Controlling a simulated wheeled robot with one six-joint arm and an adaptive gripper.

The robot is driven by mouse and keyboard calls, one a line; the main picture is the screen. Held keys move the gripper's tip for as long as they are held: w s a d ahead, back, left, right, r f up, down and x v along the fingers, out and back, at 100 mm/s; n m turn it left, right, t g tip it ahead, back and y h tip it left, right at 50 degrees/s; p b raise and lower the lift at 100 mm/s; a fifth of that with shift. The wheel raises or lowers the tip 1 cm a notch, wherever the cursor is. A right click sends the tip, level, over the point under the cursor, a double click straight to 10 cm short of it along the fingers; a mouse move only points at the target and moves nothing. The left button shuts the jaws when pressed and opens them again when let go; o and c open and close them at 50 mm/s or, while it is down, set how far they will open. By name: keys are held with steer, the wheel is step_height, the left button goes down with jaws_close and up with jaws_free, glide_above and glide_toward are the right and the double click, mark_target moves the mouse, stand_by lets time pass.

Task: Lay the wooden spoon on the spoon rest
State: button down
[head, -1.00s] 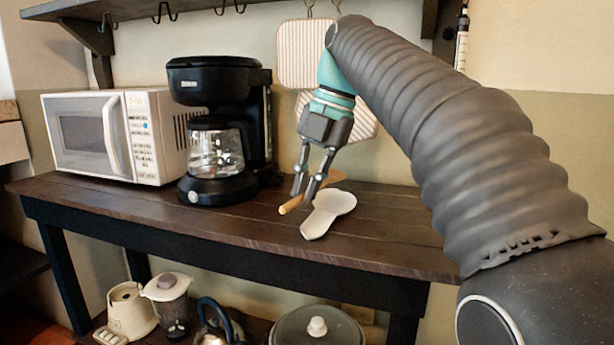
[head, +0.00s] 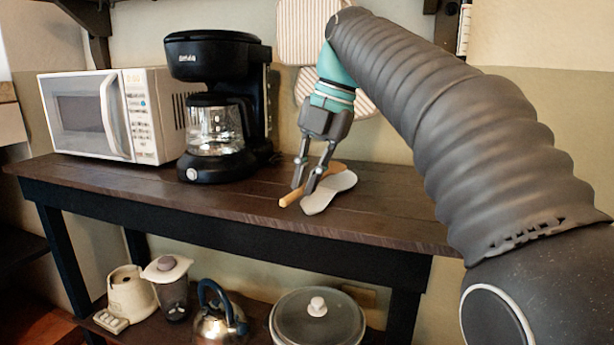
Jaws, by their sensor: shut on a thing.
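The wooden spoon (head: 289,200) is held in my gripper (head: 304,189), whose two fingers point down and are shut on its handle. The handle end points to the front left, and the spoon's other end shows behind the fingers, to the right. The pale spoon rest (head: 325,196) lies on the dark wooden table, just right of the fingers. The spoon runs alongside the rest's left and back edge and partly overlaps it in the picture. I cannot tell whether the spoon touches the rest or the table. The fingers hide part of the spoon.
A black coffee maker (head: 222,105) and a white microwave (head: 100,115) stand on the table (head: 390,210) to the left. Striped pads (head: 300,32) hang behind my gripper. A kettle (head: 220,322) and a lidded pot (head: 318,325) stand below. The table to the right is clear.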

steer(key=shift+f+b, duration=0.55)
steer(key=shift+f, duration=0.3)
steer(key=c, duration=1.2)
jaws_free()
steer(key=shift+o, duration=0.2)
step_height(320, 180, up, 8)
steer(key=p, duration=0.5)
